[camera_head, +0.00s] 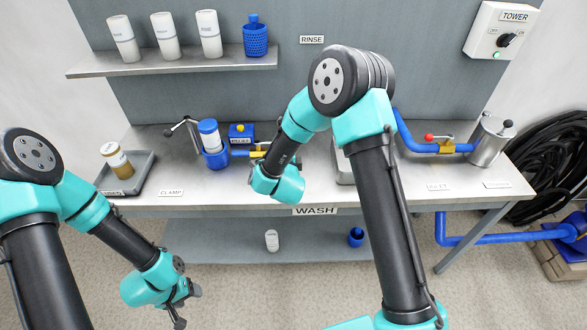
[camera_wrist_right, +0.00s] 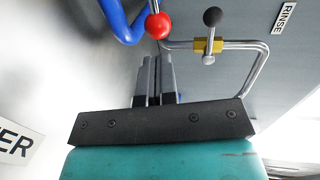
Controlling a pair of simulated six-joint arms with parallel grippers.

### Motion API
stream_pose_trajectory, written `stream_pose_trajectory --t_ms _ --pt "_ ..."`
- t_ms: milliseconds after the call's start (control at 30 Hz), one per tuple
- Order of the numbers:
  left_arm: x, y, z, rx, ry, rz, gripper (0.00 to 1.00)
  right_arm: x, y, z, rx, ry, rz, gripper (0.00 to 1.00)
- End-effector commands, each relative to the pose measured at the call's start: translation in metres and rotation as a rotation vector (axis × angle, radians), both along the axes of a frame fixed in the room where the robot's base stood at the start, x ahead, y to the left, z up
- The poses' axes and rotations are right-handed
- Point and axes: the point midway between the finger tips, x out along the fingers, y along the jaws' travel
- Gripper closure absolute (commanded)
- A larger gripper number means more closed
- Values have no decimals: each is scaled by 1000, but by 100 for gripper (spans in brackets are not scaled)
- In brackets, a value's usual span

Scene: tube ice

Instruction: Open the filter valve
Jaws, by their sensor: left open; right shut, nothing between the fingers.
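A red ball knob (camera_wrist_right: 158,26) shows in the right wrist view, just past the tips of my right gripper (camera_wrist_right: 154,62). That gripper is shut and empty; whether it touches the knob I cannot tell. A blue pipe (camera_wrist_right: 121,20) runs beside the knob. In the head view my right wrist hides this gripper. A yellow valve body (camera_head: 258,154) sits on a blue pipe by the blue-capped filter tube (camera_head: 209,135), partly hidden by my right arm. Another yellow valve (camera_head: 446,146) with a red knob is on the right pipe. My left gripper (camera_head: 188,306) is open and empty, below the table front.
A bent metal pipe with a yellow fitting (camera_wrist_right: 207,45) and black knob is near my right gripper. A tray (camera_head: 140,176) holds a jar at left. A steel canister (camera_head: 488,142) stands at right. A shelf (camera_head: 170,64) with bottles is above. The front table strip is mostly clear.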

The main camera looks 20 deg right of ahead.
Motion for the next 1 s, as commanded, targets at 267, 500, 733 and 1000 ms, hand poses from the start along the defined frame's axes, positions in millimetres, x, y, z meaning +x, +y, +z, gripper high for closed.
stream_pose_trajectory --t_ms 267,500,733,1000 --pt "0 0 0 0 0 0 41 -54 3 11 0 1 4 100" --pt "0 0 0 0 0 0 41 -90 5 18 0 1 3 100" --pt "0 0 0 0 0 0 41 -101 4 20 0 0 2 100" --pt "0 0 0 0 0 0 41 -100 4 20 0 0 2 100"
